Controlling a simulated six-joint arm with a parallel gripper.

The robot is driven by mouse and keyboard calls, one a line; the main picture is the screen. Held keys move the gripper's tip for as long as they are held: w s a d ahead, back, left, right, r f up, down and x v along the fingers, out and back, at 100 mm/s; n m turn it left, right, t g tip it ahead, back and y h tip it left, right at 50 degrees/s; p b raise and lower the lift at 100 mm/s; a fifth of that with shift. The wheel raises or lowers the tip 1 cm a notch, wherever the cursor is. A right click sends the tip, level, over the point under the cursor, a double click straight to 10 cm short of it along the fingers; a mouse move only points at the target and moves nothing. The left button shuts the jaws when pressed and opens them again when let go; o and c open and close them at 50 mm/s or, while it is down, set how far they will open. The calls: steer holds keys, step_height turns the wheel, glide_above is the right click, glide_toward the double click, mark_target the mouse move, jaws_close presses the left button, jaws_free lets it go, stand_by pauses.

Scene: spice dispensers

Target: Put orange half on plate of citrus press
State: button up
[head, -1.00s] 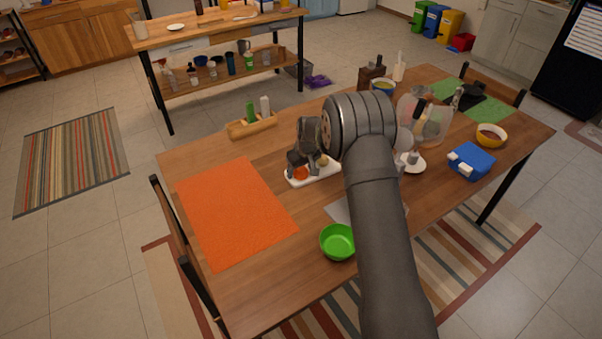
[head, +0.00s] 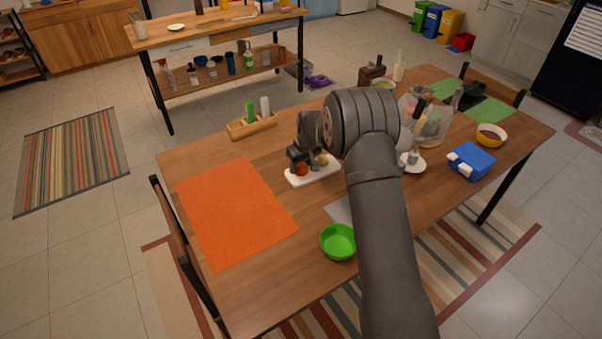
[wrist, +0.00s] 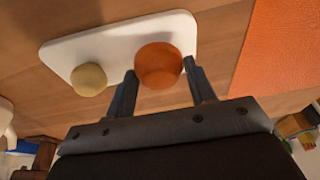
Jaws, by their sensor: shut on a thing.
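The orange half (wrist: 158,65) rests on a white board (wrist: 62,48), beside a pale yellow round piece (wrist: 89,79). My gripper (wrist: 160,88) is shut on the orange half, with one finger on each side of it. In the head view my gripper (head: 302,163) points down at the board (head: 325,176) and partly hides the orange half (head: 302,170). A white round plate with an upright part (head: 413,162) stands right of my arm and may be the citrus press; my arm partly hides it.
A green bowl (head: 338,241) and an orange mat (head: 235,212) lie nearer the front and left. A wooden holder with bottles (head: 252,125) stands behind the board. A clear container (head: 428,125), a blue box (head: 471,160) and a yellow bowl (head: 491,135) are at the right.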

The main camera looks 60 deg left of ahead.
mark_target(301, 167)
steer(key=shift+a+r+v, duration=0.1)
steer(key=shift+a+v, duration=0.2)
steer(key=shift+v, duration=1.05)
steer(key=shift+a+r+v, duration=0.1)
steer(key=shift+a+v, duration=0.25)
steer(key=shift+v, duration=0.95)
steer(key=shift+a+r+v, duration=0.1)
steer(key=shift+a+v, duration=0.2)
steer(key=shift+v, duration=1.05)
steer(key=shift+f, duration=0.1)
